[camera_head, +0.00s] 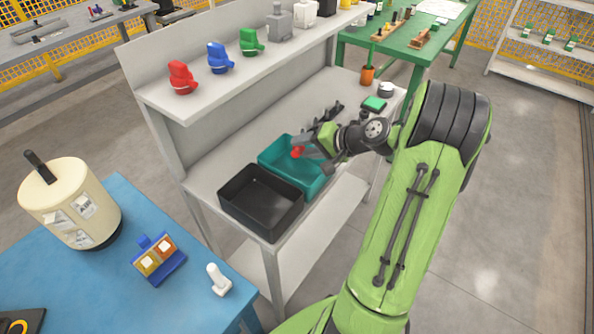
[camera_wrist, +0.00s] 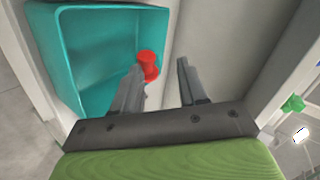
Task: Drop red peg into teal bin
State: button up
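The teal bin (camera_head: 277,151) stands on the white bench, beside a black bin. It also fills the upper left of the wrist view (camera_wrist: 85,45). My gripper (camera_head: 306,146) is over the teal bin's right part in the head view. In the wrist view my gripper (camera_wrist: 162,68) has its fingers apart with a clear gap. The red peg (camera_wrist: 148,65) is at the left fingertip, in line with the bin's right rim, and clear of the right finger. It also shows at the fingertips in the head view (camera_head: 297,152). I cannot tell whether it touches the finger or rim.
The black bin (camera_head: 262,200) stands in front of the teal bin. A shelf (camera_head: 190,107) above the bench holds red, blue and green parts. A blue table (camera_head: 100,270) is at the lower left. A green table (camera_head: 400,50) stands behind.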

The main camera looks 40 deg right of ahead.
jog(key=shift+o, duration=0.7)
jog(key=p+v, duration=0.4)
jog(key=v, duration=1.1)
jog(key=shift+s+d+r, duration=0.15)
jog(key=shift+s, duration=0.2)
